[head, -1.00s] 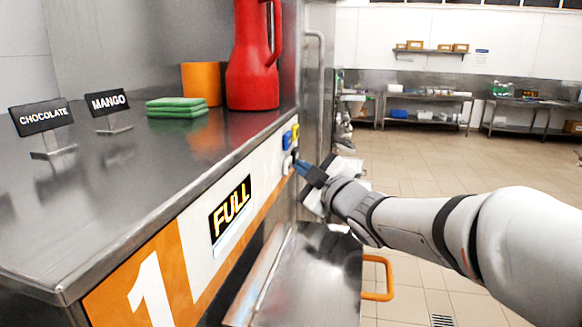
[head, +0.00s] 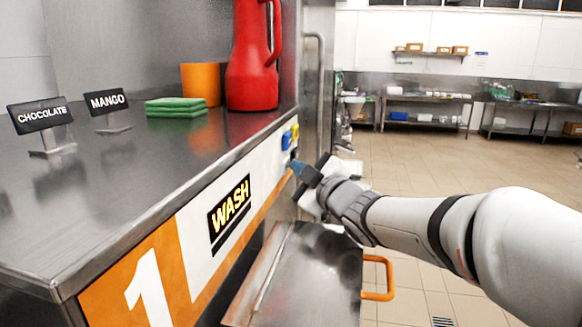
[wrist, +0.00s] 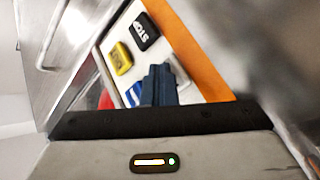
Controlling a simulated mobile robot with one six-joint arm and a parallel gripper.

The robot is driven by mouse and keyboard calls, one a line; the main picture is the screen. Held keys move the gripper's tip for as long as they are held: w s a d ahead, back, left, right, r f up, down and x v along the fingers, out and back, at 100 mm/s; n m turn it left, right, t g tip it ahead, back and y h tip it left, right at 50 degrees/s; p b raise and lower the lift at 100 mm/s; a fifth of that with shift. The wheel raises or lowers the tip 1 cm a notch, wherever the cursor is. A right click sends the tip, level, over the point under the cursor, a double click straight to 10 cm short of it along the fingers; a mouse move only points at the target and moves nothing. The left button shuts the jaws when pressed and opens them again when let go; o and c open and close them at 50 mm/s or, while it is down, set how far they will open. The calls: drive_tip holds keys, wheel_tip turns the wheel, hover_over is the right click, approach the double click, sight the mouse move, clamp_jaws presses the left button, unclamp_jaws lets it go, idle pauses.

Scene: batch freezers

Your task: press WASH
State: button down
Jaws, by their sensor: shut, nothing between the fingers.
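The front panel of machine 1 has a display (head: 229,212) that reads WASH. Beside it, in the head view, are a blue button (head: 287,140) and a yellow button (head: 295,130). My gripper (head: 296,166) is shut and empty, its blue fingertips at the panel just below the blue button. In the wrist view my gripper (wrist: 160,72) covers part of the panel. The blue button (wrist: 134,94), the yellow button (wrist: 121,58) and a black STOP button (wrist: 145,32) show to its left. I cannot tell whether the fingertips touch a button; the spot at their tips is hidden.
A steel counter (head: 110,190) above the panel holds a red jug (head: 252,70), an orange cup (head: 201,84), folded green cloths (head: 176,107) and CHOCOLATE and MANGO signs. Below the panel, a steel door with an orange handle (head: 378,296) juts out. Open floor lies to the right.

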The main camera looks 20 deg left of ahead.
drive_tip(key=shift+d, duration=0.9)
drive_tip(key=shift+w+d+p, duration=0.15)
drive_tip(key=shift+d+p, duration=0.5)
drive_tip(key=shift+d, duration=1.85)
